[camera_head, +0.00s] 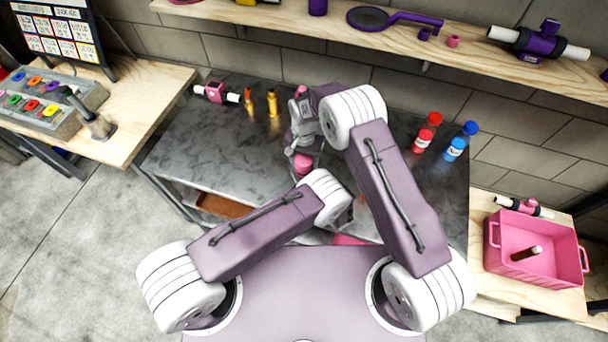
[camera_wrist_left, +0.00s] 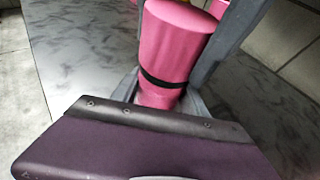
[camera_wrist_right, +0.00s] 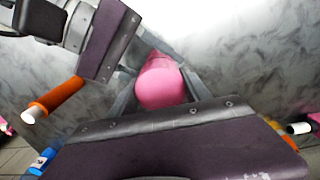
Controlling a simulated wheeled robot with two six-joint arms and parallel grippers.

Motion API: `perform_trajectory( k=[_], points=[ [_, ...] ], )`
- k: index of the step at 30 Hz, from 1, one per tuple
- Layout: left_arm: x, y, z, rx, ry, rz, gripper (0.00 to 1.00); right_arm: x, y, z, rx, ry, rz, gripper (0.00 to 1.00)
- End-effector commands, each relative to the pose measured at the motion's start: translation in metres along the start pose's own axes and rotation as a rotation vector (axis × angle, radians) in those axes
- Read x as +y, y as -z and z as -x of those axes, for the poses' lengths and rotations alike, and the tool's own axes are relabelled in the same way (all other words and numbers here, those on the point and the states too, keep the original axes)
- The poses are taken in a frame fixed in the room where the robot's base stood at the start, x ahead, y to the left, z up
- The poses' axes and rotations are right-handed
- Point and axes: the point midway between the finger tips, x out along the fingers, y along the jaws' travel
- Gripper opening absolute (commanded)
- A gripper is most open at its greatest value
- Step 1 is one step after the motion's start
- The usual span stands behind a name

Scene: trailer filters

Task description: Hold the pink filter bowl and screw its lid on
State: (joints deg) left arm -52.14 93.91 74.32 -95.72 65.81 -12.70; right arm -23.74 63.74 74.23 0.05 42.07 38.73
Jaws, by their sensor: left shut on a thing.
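The pink filter bowl (camera_wrist_left: 180,42) is a pink cylinder with a dark band, seen in the left wrist view. My left gripper (camera_wrist_left: 170,85) is shut on it, with grey fingers on both sides. In the right wrist view a rounded pink piece (camera_wrist_right: 161,84) lies between the fingers of my right gripper (camera_wrist_right: 160,98). Whether those fingers press on it is unclear, and so is whether it is the lid or part of the bowl. In the head view my arms partly hide this, and a pink part (camera_head: 303,163) shows below my right gripper (camera_head: 302,128).
On the grey table (camera_head: 205,150), a pink filter (camera_head: 216,92) and two small orange-yellow items (camera_head: 272,103) stand at the back left. A red bottle (camera_head: 427,133) and a blue bottle (camera_head: 461,142) stand right. A pink crate (camera_head: 500,250) sits on the right side table.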

Motion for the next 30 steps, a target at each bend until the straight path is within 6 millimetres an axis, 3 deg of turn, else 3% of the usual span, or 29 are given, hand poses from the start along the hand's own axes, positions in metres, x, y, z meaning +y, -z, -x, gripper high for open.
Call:
perform_trajectory(
  k=[1,3,14,30],
  points=[
    [0.0,0.0,0.0,0.0,0.0,0.001,0.0,-0.001,0.001,0.0,0.002,0.002,0.0,0.67],
    [0.0,0.0,0.0,0.0,0.0,0.001,0.0,0.0,0.001,0.0,0.002,0.002,0.001,0.81],
    [0.0,0.0,0.0,0.0,0.0,0.0,0.0,-0.001,0.001,0.005,0.002,0.002,0.003,0.81],
    [0.0,0.0,0.0,0.0,0.0,0.0,0.0,-0.001,0.001,0.109,0.003,0.002,0.002,0.81]
  ],
)
